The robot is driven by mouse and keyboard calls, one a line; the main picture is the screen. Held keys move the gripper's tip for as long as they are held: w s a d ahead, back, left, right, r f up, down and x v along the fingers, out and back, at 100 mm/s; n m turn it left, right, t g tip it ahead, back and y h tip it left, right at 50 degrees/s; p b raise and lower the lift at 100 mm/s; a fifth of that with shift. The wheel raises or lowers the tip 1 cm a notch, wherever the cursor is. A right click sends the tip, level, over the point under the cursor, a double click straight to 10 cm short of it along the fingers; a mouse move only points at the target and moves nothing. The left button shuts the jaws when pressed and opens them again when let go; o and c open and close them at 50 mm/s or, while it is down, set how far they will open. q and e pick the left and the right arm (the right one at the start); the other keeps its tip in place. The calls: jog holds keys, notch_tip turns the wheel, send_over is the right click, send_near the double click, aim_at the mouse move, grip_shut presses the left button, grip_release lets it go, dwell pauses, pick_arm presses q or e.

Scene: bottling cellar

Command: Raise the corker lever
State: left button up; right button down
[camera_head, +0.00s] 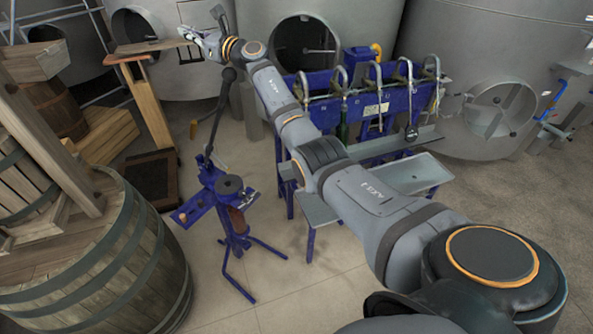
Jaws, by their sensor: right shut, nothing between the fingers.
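The corker (230,200) is a blue floor stand on splayed legs, left of the middle of the head view. Its dark lever (216,122) slants steeply up from the frame to a black knob (229,74), so it stands raised. A brown bottle-like thing (237,221) shows in the lower part of the corker. My right arm crosses from the lower right to the upper left. My right gripper (187,34) is shut and empty, up and left of the knob in the picture and apart from it. My left gripper is not in view.
A blue filling bench (365,108) with several spouts stands behind my right arm, with a grey shelf (425,172) in front. A large barrel (100,260) stands left of the corker. Steel tanks (470,60) line the back. Floor is clear in front of the corker.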

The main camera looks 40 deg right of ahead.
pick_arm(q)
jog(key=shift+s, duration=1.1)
pick_arm(e)
jog(key=v, duration=1.3)
jog(key=shift+s+r, duration=0.35)
